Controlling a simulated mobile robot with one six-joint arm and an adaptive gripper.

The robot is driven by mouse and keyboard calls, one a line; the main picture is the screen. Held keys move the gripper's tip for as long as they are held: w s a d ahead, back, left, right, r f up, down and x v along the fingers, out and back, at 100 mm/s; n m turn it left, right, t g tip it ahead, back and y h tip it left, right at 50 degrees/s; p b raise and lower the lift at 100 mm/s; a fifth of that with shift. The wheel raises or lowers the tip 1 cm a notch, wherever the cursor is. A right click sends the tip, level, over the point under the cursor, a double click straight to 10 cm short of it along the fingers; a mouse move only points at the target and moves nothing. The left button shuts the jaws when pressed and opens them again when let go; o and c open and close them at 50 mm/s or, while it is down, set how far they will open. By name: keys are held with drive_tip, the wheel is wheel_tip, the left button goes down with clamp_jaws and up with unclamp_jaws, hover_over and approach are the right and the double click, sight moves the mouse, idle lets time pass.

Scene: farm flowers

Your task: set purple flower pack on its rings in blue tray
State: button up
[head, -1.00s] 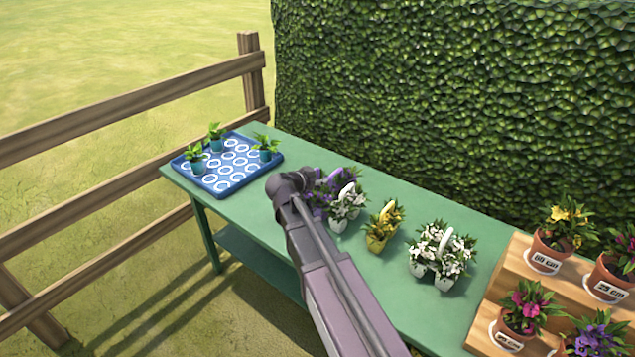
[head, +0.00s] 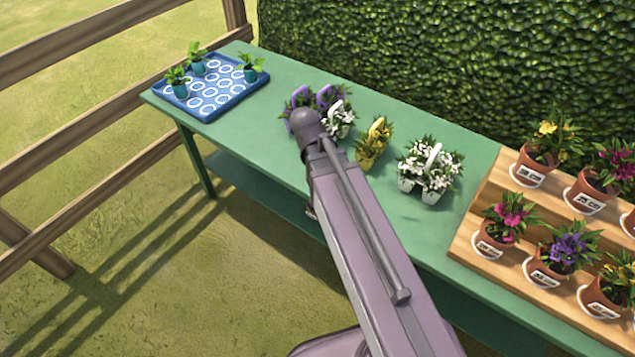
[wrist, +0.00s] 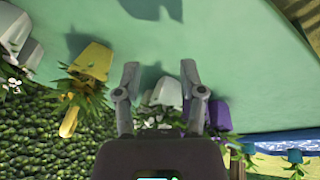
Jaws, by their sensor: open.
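The purple flower pack (head: 299,97) stands on the green table, partly hidden behind my arm in the head view. Its purple pot (wrist: 218,116) shows in the wrist view just right of the right finger. The blue tray (head: 181,107) lies at the table's far left end, with white rings and three small teal-potted plants at its back and left. Part of the tray (wrist: 273,146) shows in the wrist view. My gripper (wrist: 160,76) is open, with nothing held. A small white pack (wrist: 165,92) shows beyond and between its fingers. The head view hides the fingers.
A yellow pack (head: 370,148) and a larger white pack (head: 428,172) stand to the right on the table (head: 260,150). Potted flowers fill a wooden stepped stand (head: 474,222) at the right. A hedge (head: 400,55) borders the back. Table between tray and purple pack is clear.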

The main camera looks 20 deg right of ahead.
drive_tip(key=s+n+y, duration=0.1)
drive_tip(key=s+a+n+g, duration=0.1)
drive_tip(key=s, duration=0.1)
drive_tip(key=s+a+f+n+y, duration=0.1)
drive_tip(key=s, duration=0.1)
drive_tip(key=shift+s+a+y, duration=0.1)
drive_tip(key=shift+a+y, duration=0.05)
drive_tip(key=shift+y, duration=0.15)
drive_tip(key=shift+s+a+n+g+y, duration=0.4)
drive_tip(key=shift+s+a+n, duration=0.1)
drive_tip(key=shift+s, duration=0.1)
